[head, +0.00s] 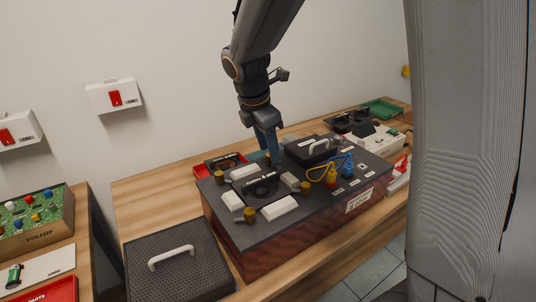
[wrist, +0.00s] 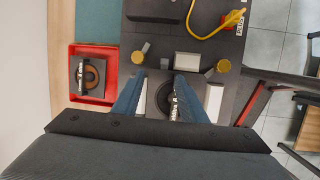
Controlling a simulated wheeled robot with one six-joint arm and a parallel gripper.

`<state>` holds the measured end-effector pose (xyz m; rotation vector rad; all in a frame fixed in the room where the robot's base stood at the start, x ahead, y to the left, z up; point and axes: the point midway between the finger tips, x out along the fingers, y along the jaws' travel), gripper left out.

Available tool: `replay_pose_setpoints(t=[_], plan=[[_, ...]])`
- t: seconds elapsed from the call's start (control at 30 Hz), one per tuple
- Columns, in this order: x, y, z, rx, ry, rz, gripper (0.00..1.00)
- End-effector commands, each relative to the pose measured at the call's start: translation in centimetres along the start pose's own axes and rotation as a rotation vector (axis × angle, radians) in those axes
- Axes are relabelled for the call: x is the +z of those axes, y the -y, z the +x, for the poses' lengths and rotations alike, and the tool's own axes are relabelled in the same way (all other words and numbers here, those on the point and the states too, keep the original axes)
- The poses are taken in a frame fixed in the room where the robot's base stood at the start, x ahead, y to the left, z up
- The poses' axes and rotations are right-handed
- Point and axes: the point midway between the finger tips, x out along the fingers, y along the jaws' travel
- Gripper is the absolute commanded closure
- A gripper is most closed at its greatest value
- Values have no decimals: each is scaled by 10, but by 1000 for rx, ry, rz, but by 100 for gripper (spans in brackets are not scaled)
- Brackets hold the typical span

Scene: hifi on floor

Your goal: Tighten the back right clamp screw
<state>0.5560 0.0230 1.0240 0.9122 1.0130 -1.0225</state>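The back right clamp screw is a brass knob with a small grey bar beside it. It shows in the wrist view (wrist: 146,47), just beyond the tip of one finger, and in the head view (head: 267,158) it is partly hidden by my gripper. My gripper (wrist: 160,76) has its two blue fingers spread apart with nothing held between them. In the head view my gripper (head: 268,152) points down over the back edge of the dark-topped hifi box (head: 225,205). A round black unit (wrist: 165,97) sits among white blocks, partly hidden behind the fingers.
Other brass knobs stand at the front right (head: 306,187), back left (head: 219,177) and front left (head: 249,214). A black handled cover (head: 312,148) and a yellow cable (head: 320,173) are to the right. A red tray (wrist: 106,98) lies behind the box. A perforated panel (head: 175,265) lies left.

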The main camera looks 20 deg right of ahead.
Motion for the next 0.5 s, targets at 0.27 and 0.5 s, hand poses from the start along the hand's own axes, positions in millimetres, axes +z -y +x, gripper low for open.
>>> replay_pose_setpoints(t=[0.27,0.5], plan=[[8,-43,-9,11,81,-387,61],[12,-44,15,6,86,-414,61]])
